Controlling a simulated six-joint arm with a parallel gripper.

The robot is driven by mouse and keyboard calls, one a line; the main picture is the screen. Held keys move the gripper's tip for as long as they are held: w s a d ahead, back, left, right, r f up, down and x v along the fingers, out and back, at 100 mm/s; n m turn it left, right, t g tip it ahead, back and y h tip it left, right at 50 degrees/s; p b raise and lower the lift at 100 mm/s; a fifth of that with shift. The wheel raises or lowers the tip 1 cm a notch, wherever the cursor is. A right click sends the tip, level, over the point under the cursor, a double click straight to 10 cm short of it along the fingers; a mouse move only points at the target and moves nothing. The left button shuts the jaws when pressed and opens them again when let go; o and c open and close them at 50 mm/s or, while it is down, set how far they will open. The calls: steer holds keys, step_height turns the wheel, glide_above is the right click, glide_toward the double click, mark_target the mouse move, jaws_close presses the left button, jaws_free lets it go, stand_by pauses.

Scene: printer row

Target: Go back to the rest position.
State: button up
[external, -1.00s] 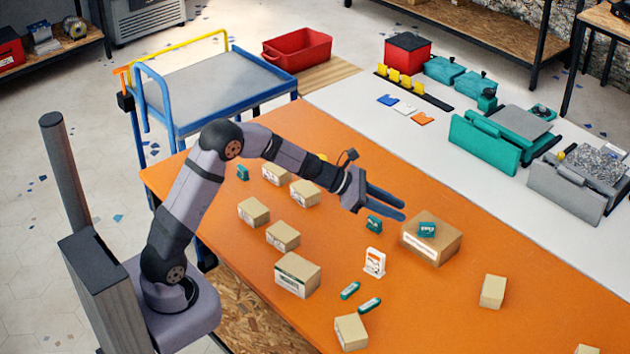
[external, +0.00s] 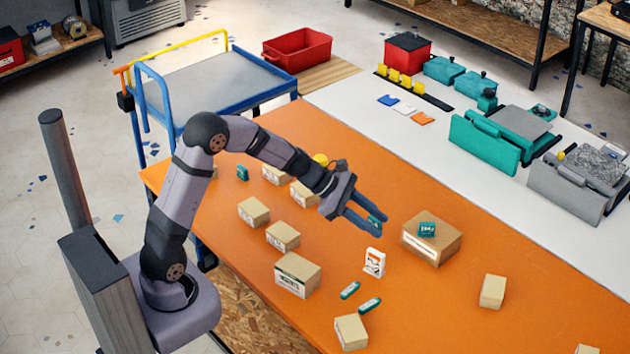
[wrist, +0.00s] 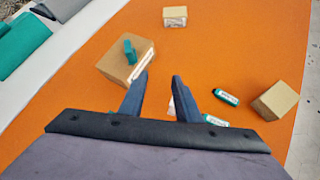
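My gripper (external: 370,227) is over the orange table, its two blue-grey fingers apart with nothing visible between them. In the wrist view my gripper (wrist: 160,78) also shows a gap between its fingers. My arm is bent at the elbow and reaches out over the table.
A cardboard box (external: 445,248) with a teal item (external: 427,230) on top stands right of my gripper. A white-and-orange card (external: 375,262) stands in front. Several small cartons, one a large carton (external: 298,275), lie around. The orange table (external: 450,310) has clear room at front right.

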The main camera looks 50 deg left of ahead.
steer(key=s+a+m+g+y, duration=0.1)
steer(key=s+m, duration=0.2)
steer(key=s, duration=0.2)
steer(key=s+a+f+m+g+y+p, duration=0.1)
steer(key=s+m, duration=0.3)
steer(key=s, duration=0.1)
steer(key=s+a+m+g+y+p, duration=0.1)
steer(key=s+a+m+g, duration=0.1)
steer(key=s, duration=0.4)
steer(key=shift+f+m, duration=0.25)
steer(key=shift+m, duration=0.65)
steer(key=s+a+m+g+y+p, duration=0.2)
steer(key=s+a+m+y, duration=0.3)
steer(key=s+a+m, duration=0.5)
steer(key=shift+s+f+m, duration=0.35)
steer(key=shift+s+m, duration=0.25)
steer(key=shift+s, duration=0.95)
